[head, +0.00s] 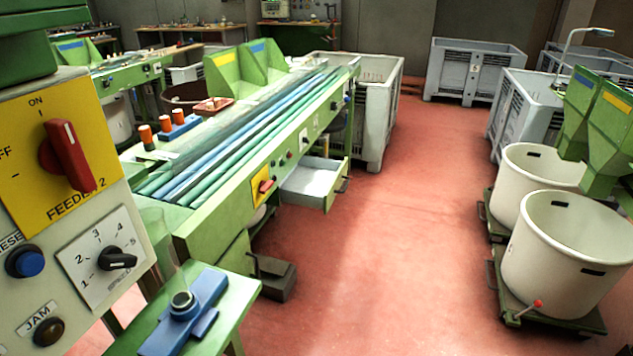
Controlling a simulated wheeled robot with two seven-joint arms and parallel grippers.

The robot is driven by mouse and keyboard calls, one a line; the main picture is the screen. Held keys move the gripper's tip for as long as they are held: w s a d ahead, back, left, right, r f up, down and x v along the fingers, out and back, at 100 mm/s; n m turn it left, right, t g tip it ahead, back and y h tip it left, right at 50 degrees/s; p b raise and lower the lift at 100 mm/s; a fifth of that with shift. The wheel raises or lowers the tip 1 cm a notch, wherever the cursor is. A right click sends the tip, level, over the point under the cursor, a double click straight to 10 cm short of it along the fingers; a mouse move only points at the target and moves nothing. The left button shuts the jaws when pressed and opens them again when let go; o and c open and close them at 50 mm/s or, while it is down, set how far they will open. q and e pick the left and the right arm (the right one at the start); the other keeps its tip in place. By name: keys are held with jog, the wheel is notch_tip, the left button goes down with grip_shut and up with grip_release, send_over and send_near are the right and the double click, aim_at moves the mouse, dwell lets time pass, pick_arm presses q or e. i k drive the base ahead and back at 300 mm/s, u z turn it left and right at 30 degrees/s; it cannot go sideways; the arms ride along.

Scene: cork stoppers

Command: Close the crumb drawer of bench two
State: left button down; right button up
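A green bench (225,206) with blue and green rods or tubes along its top runs from the lower left toward the back middle. Below its near side a pale grey drawer (309,180) with a green front stands pulled out over the red floor; its inside looks empty. A small dark handle or lever (343,184) shows at the drawer's front. I cannot read a number on this bench. Neither of my grippers is in view.
A grey pedal box (278,278) sits on the floor near the bench. White tubs (565,250) stand on dollies at right. Grey crates (476,70) stand behind. The red floor between is clear.

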aim_at(314, 182)
jog(key=z, duration=0.45)
jog(key=k, duration=0.55)
jog(key=z, duration=0.75)
jog(key=i, duration=2.05)
jog(key=u, duration=1.55)
jog(key=i, duration=1)
jog(key=u, duration=0.9)
